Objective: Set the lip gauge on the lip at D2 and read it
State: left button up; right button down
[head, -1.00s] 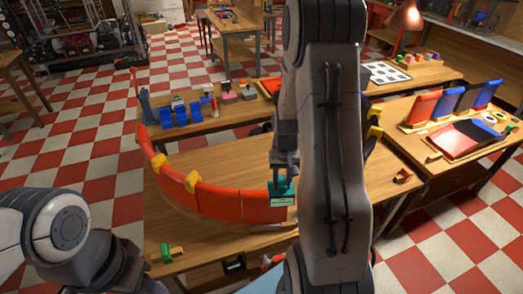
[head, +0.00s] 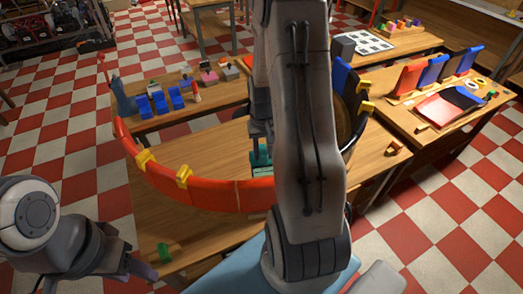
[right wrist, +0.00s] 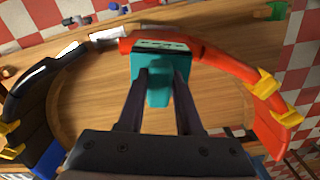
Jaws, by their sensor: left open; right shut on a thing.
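The lip gauge is a teal block with a small dark-and-pale display face (right wrist: 160,47). My right gripper (right wrist: 160,85) is shut on it, with one finger on each side. In the head view the gauge (head: 262,153) shows partly, just above the near red wall, with my right arm hiding its right side. In the right wrist view it overlaps the red part of the duct ring (right wrist: 218,62); I cannot tell whether it touches the lip. The ring (head: 210,194) stands on a wooden table. My left gripper (head: 145,270) is open, low at the left. No D2 mark is readable.
Yellow clamps (head: 183,176) sit on the ring's rim. A green block (head: 163,252) lies at the table's front left. Blue holders (head: 160,102) stand on the back bench. Red and blue panels (head: 410,78) stand on the right table. My right arm hides the ring's middle right.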

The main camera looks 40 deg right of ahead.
jog(key=shift+s+f+b, duration=0.1)
jog(key=shift+f+b, duration=3.45)
jog(key=shift+f, duration=1.15)
jog(key=shift+f, duration=0.3)
jog(key=c, duration=0.5)
grip_release()
notch_tip(320, 180, up, 11)
jog(key=shift+f+b, duration=0.2)
jog(key=shift+b, duration=0.75)
